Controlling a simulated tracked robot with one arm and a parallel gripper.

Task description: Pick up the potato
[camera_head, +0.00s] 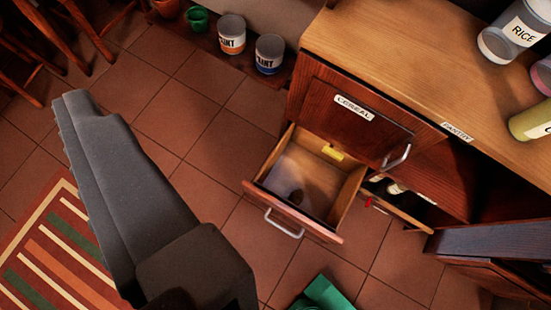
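A small dark brown roundish thing (296,197) lies at the front of the open drawer (347,193); it may be the potato, but it is too small and dark to tell. Nothing else in view looks clearly like a potato. My gripper (88,108) is a dark grey shape at the left, over the floor, pointing up and left. It is well apart from the drawer and from the brown thing. Its jaws show from the side, so I cannot see a gap between them. I see nothing held at its tip.
The wooden cabinet (430,70) stands at the right with a label reading "CEREAL" (353,107). A yellow item (332,153) lies in the drawer. A lower drawer (405,207) holds bottles. Paint cans (269,54), a striped rug (50,255) and a green object (322,293) are around open tiled floor.

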